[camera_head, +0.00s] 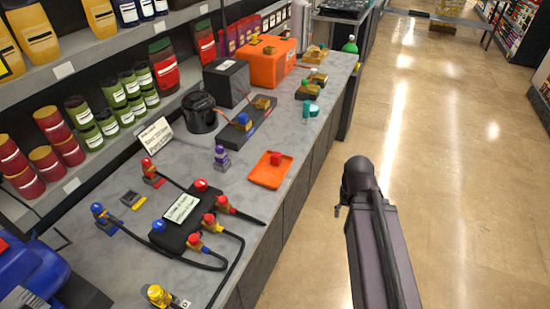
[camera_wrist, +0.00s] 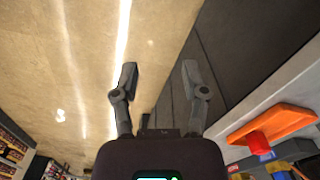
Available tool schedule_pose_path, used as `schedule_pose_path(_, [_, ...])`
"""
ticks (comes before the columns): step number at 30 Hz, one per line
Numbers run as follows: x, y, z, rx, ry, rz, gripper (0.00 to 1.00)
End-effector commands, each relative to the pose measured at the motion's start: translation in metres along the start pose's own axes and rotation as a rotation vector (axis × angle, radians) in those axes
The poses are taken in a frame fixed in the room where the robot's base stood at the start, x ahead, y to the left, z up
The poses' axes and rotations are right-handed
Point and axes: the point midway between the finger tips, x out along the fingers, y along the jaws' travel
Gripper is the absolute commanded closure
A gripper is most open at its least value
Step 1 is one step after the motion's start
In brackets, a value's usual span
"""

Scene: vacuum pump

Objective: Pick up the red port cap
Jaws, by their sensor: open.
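A small red cap (camera_head: 276,158) sits on an orange tray (camera_head: 262,180) near the counter's front edge. In the wrist view the red cap (camera_wrist: 258,143) and the orange tray (camera_wrist: 290,121) are at the lower right. My gripper (camera_wrist: 159,76) is open and empty, its two fingers spread over the floor and the counter's front, apart from the cap. In the head view my arm is right of the counter, over the floor; the fingers cannot be made out there.
A black block with red and blue knobs (camera_head: 183,214) and hoses lies left of the tray. A purple-topped fitting (camera_head: 221,157), black pot (camera_head: 200,112) and orange case (camera_head: 267,62) stand behind. Shelves of jars (camera_head: 60,150) line the back. The floor (camera_head: 450,200) at right is clear.

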Motion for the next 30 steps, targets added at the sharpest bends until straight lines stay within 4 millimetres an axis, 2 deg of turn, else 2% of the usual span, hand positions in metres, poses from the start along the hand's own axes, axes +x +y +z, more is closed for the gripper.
schedule_pose_path(4, [0.0, 0.0, 0.0, 0.0, 0.0, 0.0, 0.43])
schedule_pose_path(5, [0.0, 0.0, 0.0, 0.0, 0.0, 0.0, 0.37])
schedule_pose_path(6, [0.0, 0.0, 0.0, -0.001, 0.0, -0.001, 0.25])
schedule_pose_path(8, [0.001, -0.001, -0.001, -0.005, 0.001, -0.004, 0.09])
schedule_pose_path(13, [0.005, -0.006, -0.01, -0.054, 0.012, -0.047, 0.09])
schedule_pose_path(17, [0.011, -0.015, -0.026, -0.147, 0.038, -0.125, 0.09])
schedule_pose_path(24, [0.019, -0.051, -0.075, -0.427, 0.176, -0.351, 0.09])
schedule_pose_path(30, [0.014, -0.081, -0.123, -0.679, 0.386, -0.535, 0.09])
